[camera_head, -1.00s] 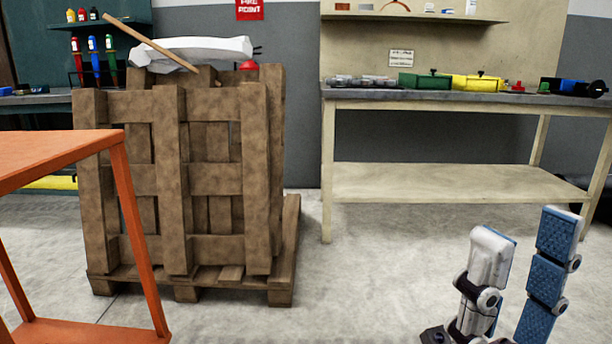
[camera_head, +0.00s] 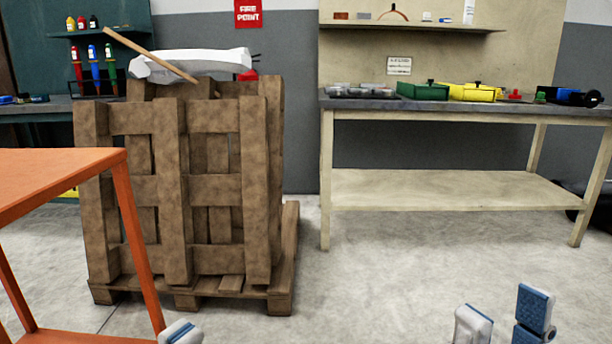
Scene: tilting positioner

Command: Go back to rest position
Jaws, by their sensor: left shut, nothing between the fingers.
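My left gripper (camera_head: 181,333) shows only as a white and blue fingertip at the bottom edge, near the foot of the orange table's leg in the picture. It is shut and empty; the rest of it is below the frame. My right gripper (camera_head: 503,318) stands at the bottom right, over the bare floor. Its white finger and blue padded finger are apart, with nothing between them. Its base is cut off by the lower edge.
An orange table (camera_head: 60,172) stands at the left front. A wooden crate (camera_head: 176,205) on a pallet stands behind it, holding a white part (camera_head: 195,63) and a stick (camera_head: 140,50). A workbench (camera_head: 460,107) stands at the back right. The middle floor is clear.

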